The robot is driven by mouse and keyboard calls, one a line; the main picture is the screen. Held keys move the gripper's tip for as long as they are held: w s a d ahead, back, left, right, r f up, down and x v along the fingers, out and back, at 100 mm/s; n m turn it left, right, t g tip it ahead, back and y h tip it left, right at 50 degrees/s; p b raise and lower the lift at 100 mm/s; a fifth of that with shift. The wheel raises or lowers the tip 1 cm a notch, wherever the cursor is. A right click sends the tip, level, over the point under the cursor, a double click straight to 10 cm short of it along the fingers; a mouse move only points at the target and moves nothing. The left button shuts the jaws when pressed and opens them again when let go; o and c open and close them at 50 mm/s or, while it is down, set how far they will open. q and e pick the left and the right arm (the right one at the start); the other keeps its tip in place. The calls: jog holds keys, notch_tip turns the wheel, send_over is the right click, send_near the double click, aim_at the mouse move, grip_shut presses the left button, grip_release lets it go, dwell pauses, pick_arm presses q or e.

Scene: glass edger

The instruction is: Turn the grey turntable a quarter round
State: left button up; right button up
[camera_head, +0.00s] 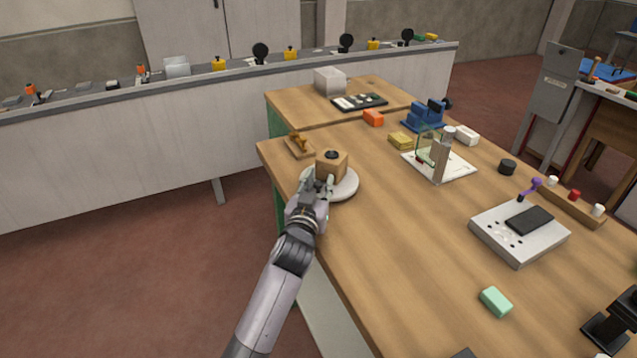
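The grey turntable (346,186) is a round, light disc on the wooden table, near its left edge. A brown wooden block (334,165) with a dark round spot on top stands on or just behind it. My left gripper (318,186) is over the left front part of the turntable, close to the block. Its fingers are small and partly hidden against the disc, so I cannot tell whether they are open or touch anything. My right gripper does not show clearly in this view.
A small wooden piece (299,145) lies behind the turntable. A white board (456,168) with a clear stand, a grey device (519,236) and a green block (496,302) are to the right. The tabletop (400,240) right of the turntable is clear.

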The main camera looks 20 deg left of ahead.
pick_arm(q)
jog(key=shift+o, duration=0.6)
jog(key=shift+s, duration=0.1)
jog(key=s, duration=1.1)
jog(key=shift+s+d, duration=0.35)
jog(key=shift+s, duration=0.05)
